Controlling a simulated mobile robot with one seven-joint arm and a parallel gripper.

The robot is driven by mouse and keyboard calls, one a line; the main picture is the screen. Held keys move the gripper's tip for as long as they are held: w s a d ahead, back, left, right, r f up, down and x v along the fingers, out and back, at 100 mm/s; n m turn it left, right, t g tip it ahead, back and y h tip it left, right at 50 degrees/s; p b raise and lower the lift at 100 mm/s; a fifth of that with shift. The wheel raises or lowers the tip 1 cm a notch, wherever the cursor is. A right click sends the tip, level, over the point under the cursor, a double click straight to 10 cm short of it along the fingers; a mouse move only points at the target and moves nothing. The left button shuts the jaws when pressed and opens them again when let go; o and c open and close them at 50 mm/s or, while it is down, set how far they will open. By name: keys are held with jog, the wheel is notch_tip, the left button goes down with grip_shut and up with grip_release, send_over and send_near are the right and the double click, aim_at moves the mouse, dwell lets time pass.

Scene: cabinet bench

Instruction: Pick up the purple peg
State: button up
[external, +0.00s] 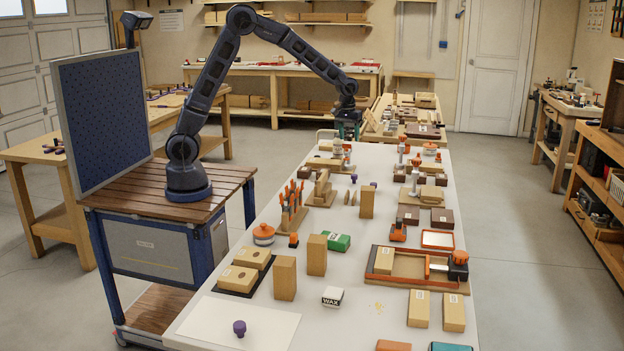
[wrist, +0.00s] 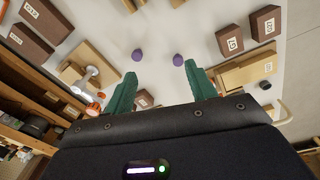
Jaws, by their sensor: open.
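A purple peg (external: 239,328) stands on the white sheet at the front of the bench. Two small purple objects, likely pegs, are on the white bench top further back; one shows by a wooden block (external: 354,178). In the wrist view one purple object (wrist: 137,55) lies beyond the left finger and another (wrist: 178,60) beyond the right finger. My gripper (wrist: 160,72) has its green fingers apart with nothing between them. In the external view my gripper (external: 348,128) hangs above the far end of the bench, apart from every peg.
Wooden blocks (external: 367,202) and a rack of orange-handled tools (external: 292,208) crowd the bench's left half. Dark labelled blocks (wrist: 229,40) show in the wrist view.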

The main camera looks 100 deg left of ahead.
aim_at(354, 175)
jog(key=a+f+n, duration=0.1)
jog(key=a+f, duration=0.2)
jog(key=f, duration=0.1)
jog(key=w+a+f+n, duration=0.1)
jog(key=a+f, duration=0.3)
jog(key=w+a+f+n, duration=0.1)
jog(key=a+f, duration=0.2)
jog(key=f, duration=0.2)
jog(key=shift+w+a+g, duration=0.15)
jog(key=shift+a+g, duration=0.05)
jog(key=shift+g, duration=0.2)
notch_tip(354, 175, down, 6)
jog(key=shift+r, duration=0.15)
jog(key=shift+s+a+f, duration=0.1)
jog(key=shift+s+f, duration=0.15)
jog(key=shift+f, duration=1.05)
jog(key=shift+s+a+f, duration=0.1)
jog(key=shift+s+f, duration=0.1)
jog(key=shift+f, duration=1.05)
jog(key=c, duration=1.1)
jog(key=shift+o, duration=0.2)
jog(key=shift+r, duration=0.15)
notch_tip(354, 175, up, 20)
